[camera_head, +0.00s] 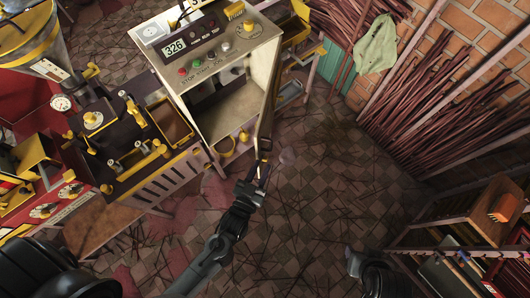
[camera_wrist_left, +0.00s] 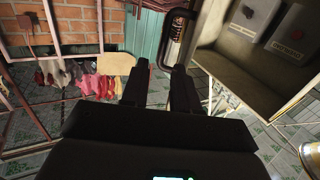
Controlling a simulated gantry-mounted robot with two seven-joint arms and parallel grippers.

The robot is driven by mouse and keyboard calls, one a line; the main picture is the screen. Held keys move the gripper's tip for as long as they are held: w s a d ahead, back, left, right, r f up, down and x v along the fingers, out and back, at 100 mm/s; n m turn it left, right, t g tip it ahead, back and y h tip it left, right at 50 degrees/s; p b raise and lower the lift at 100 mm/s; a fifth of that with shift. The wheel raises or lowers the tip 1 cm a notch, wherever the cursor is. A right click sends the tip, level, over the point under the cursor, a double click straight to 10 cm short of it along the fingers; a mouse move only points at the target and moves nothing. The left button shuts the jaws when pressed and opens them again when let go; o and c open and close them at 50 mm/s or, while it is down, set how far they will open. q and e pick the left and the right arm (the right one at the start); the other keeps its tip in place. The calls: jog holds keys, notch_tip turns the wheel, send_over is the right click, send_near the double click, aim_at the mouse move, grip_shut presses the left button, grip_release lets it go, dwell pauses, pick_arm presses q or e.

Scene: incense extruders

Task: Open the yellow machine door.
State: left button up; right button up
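The cream and yellow machine (camera_head: 215,60) stands at the top centre of the head view, with a display reading 326 and coloured buttons. Its door (camera_head: 267,105) stands ajar on the right side, seen nearly edge-on, and the interior shows. In the left wrist view the door edge (camera_wrist_left: 190,22) carries a dark handle (camera_wrist_left: 173,38). My left gripper (camera_head: 259,174) is at the door's lower end. Its two fingers (camera_wrist_left: 161,80) are apart, with the handle's lower end close to their tips; contact cannot be told. My right gripper (camera_head: 358,262) shows only partly at the bottom.
A dark and yellow extruder (camera_head: 125,135) stands left of the machine. Bundles of incense sticks (camera_head: 450,110) lean on the brick wall at right. A wooden shelf (camera_head: 490,215) is at lower right. The tiled floor (camera_head: 320,190) between is clear apart from scattered sticks.

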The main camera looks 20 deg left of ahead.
pick_arm(q)
jog(key=shift+s, duration=0.5)
